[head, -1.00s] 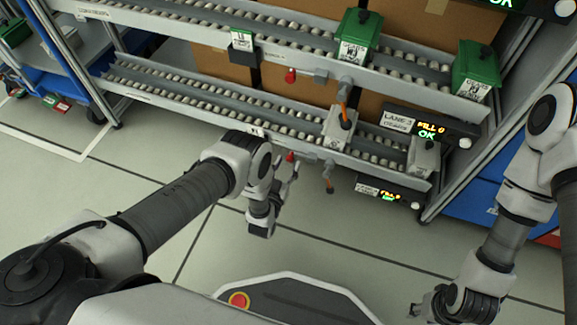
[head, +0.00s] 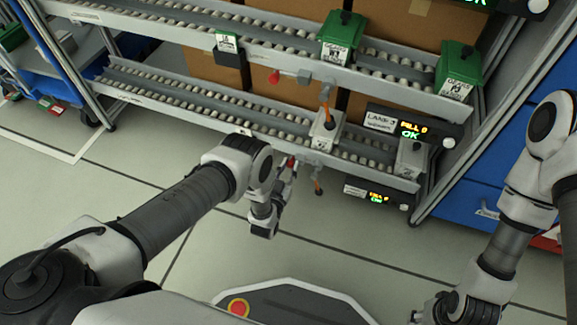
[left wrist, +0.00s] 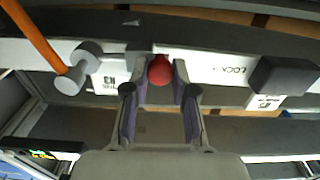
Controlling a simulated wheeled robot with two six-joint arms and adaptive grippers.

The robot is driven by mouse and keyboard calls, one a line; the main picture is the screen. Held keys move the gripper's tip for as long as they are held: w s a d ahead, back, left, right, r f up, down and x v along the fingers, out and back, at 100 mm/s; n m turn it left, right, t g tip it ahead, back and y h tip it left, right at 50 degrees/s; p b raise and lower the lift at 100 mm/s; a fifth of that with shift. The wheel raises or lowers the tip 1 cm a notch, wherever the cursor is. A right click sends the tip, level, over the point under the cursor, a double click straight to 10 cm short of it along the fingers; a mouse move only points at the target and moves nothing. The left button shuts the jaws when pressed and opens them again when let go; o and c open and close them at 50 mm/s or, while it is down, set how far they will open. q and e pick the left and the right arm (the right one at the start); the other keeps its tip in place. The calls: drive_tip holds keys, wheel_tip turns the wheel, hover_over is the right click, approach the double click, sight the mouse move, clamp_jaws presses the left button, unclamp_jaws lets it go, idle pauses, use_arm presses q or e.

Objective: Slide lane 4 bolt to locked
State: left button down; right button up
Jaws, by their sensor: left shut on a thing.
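The lane 4 bolt's red knob (head: 291,162) is at the front rail of the lower roller lane. In the left wrist view the round red knob (left wrist: 160,70) sits between the fingertips of my left gripper (left wrist: 160,82), with a finger on each side. That gripper (head: 287,172) is shut on it; the fingers hide part of the bolt. A white label with "LOCK" lettering (left wrist: 232,71) is right of the knob, with a dark block (left wrist: 283,76) further right. My right gripper (head: 432,312) is low at the right, away from the rack; its fingers are unclear.
An orange lever (head: 318,186) hangs right of the knob and shows at upper left in the wrist view (left wrist: 36,38). The lane 4 display (head: 376,194) is further right. Above are another red knob (head: 274,76) and the lane 3 display (head: 409,127).

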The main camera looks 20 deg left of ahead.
use_arm(q)
drive_tip(key=shift+d, duration=0.4)
use_arm(e)
drive_tip(key=shift+d+r, duration=0.1)
drive_tip(key=shift+d, duration=0.2)
use_arm(q)
drive_tip(key=c, duration=1)
unclamp_jaws()
drive_tip(key=shift+d, duration=0.1)
drive_tip(key=shift+o, duration=0.2)
use_arm(e)
drive_tip(key=shift+d, duration=0.1)
use_arm(q)
drive_tip(key=s, duration=1.2)
drive_tip(key=shift+a, duration=0.25)
drive_tip(key=shift+w, duration=0.1)
